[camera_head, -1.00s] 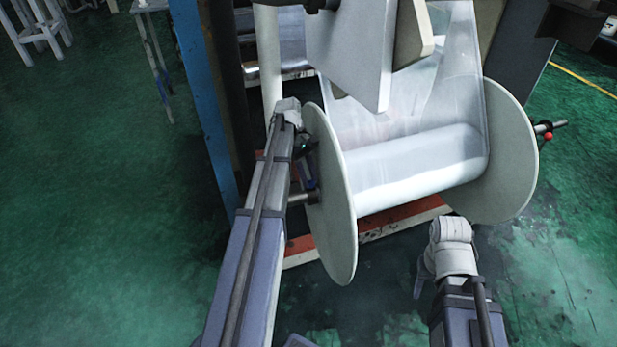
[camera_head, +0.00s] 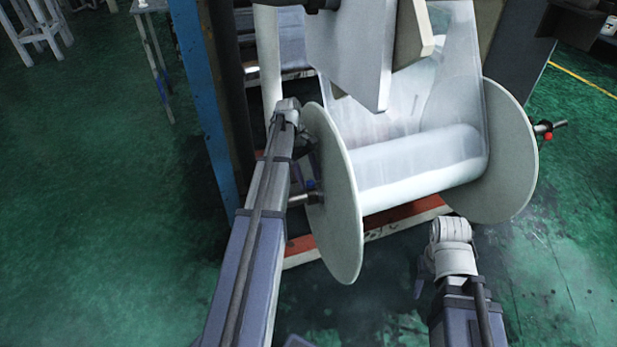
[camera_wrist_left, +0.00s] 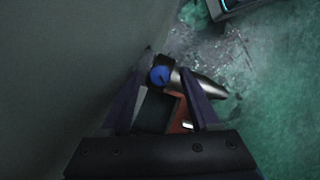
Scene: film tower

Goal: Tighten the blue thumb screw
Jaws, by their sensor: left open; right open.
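The blue thumb screw (camera_wrist_left: 160,75) sits on a dark collar around the metal shaft (camera_wrist_left: 208,88). In the head view the screw (camera_head: 311,184) is a small blue spot just outside the roll's left flange (camera_head: 337,205). My left gripper (camera_wrist_left: 160,88) is open in the left wrist view, with its fingers on either side of the screw's collar. I cannot tell whether they touch it. In the head view my left gripper (camera_head: 309,160) is partly hidden by its own wrist. My right gripper (camera_head: 423,275) is below the roll and holds nothing visible.
The film roll (camera_head: 420,170) lies between two large flanges. A red knob (camera_head: 547,136) is on the shaft's right end. A blue post (camera_head: 207,110) and machine frame stand behind my left arm.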

